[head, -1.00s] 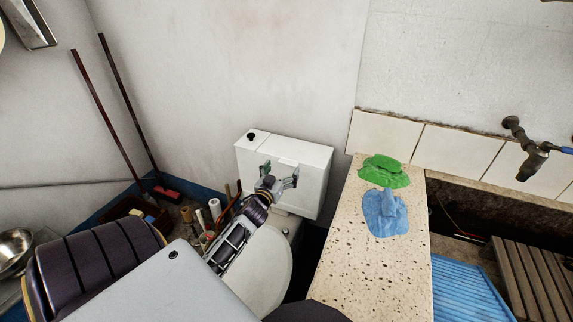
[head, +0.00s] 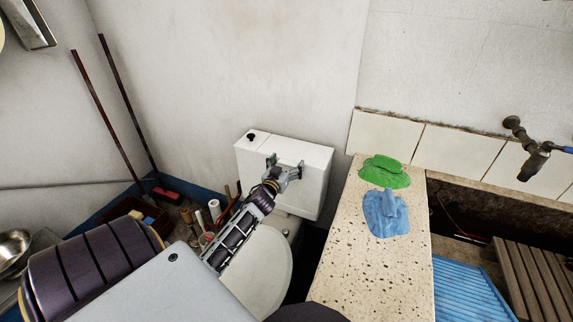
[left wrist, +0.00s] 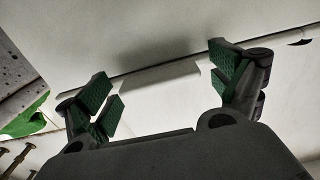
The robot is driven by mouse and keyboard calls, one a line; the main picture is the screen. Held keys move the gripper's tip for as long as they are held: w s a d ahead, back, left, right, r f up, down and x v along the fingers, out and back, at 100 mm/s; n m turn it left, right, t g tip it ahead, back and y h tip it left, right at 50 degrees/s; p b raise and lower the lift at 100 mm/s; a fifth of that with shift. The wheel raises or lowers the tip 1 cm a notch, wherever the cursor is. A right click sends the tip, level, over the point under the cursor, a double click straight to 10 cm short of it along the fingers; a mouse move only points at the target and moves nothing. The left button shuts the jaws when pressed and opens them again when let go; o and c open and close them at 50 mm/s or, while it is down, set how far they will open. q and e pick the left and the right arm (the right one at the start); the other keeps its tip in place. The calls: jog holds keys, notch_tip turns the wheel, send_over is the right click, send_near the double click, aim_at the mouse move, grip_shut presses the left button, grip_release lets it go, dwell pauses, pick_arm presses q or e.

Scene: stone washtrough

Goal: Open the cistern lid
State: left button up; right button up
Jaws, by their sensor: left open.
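The white cistern (head: 312,190) stands against the back wall, and its lid (head: 300,148) looks shut. A black knob (head: 251,136) sits at the left of its top. My left gripper (head: 286,165) is open at the cistern's upper front, close to the lid's front edge. In the left wrist view, the green-padded fingers (left wrist: 160,80) are spread on either side of a pale tab (left wrist: 158,77) beside a dark seam. Nothing shows gripped, and I cannot tell whether the pads touch the cistern. My right gripper is not in view.
A speckled stone ledge (head: 352,270) with green (head: 384,171) and blue (head: 385,213) cloths stands right of the cistern. The toilet seat cover (head: 265,268) is below my left arm. Bottles and tools crowd the floor left. A tap (head: 532,160) projects from the wall.

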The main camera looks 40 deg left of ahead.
pick_arm(q)
jog(key=shift+s+r, duration=0.15)
jog(key=shift+r, duration=0.05)
jog(key=c, duration=1.5)
jog(key=shift+o, duration=0.2)
jog(key=shift+r, duration=0.1)
jog(key=shift+r, duration=0.1)
